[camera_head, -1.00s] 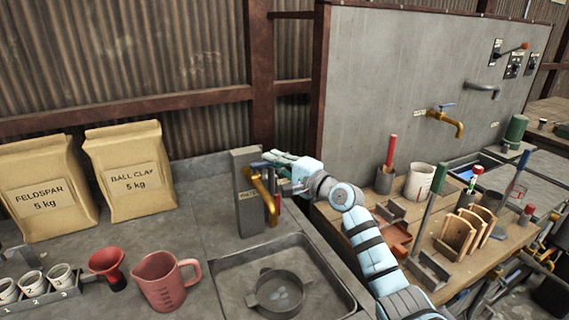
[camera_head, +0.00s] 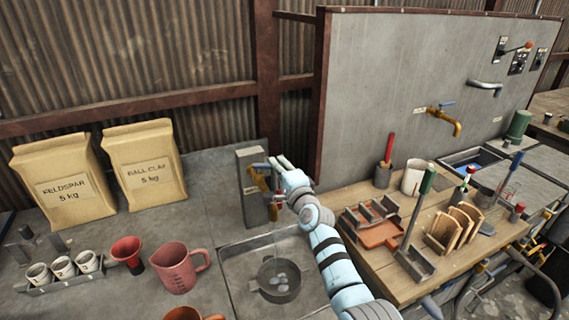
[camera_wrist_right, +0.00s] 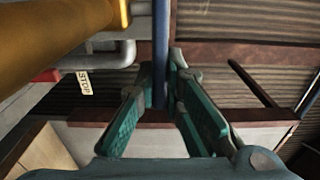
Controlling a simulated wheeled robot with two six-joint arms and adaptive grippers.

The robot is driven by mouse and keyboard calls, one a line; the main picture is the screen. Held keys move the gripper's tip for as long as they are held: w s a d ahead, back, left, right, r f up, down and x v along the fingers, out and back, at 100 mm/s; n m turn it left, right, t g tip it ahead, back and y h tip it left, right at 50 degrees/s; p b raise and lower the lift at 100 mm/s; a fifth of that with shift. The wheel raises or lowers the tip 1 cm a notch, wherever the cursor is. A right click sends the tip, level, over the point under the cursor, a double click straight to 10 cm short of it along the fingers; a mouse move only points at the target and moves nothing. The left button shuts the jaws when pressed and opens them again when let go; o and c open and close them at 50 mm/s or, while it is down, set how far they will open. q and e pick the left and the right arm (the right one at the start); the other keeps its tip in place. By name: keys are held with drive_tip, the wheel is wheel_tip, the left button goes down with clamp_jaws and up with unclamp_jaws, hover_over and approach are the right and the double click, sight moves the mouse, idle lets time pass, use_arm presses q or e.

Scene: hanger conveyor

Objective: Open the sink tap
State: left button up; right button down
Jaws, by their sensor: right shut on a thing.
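The sink tap is a brass spout (camera_head: 255,187) on a grey post (camera_head: 247,160) behind the left sink (camera_head: 236,262). Its blue lever handle (camera_head: 262,166) is partly hidden by my right gripper (camera_head: 279,166). In the right wrist view the blue lever (camera_wrist_right: 160,45) runs between the green fingers of my right gripper (camera_wrist_right: 160,85), which is shut on it. The brass spout (camera_wrist_right: 50,35) passes close by at the upper left there. My left gripper is in neither view.
A round pan (camera_head: 278,282) lies in the sink. A pink jug (camera_head: 175,270), a red funnel (camera_head: 128,252) and bags stand to the left. A wooden bench with tools (camera_head: 440,235) lies to the right, under a second brass tap (camera_head: 445,118) on a grey panel.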

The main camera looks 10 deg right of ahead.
drive_tip(key=c, duration=1.7)
unclamp_jaws()
drive_tip(key=shift+w+a, duration=0.1)
drive_tip(key=shift+w, duration=0.05)
drive_tip(key=s, duration=0.4)
drive_tip(key=s+d, duration=0.1)
drive_tip(key=s, duration=0.3)
drive_tip(key=s+d, duration=0.1)
drive_tip(key=s, duration=0.3)
drive_tip(key=shift+d, duration=0.1)
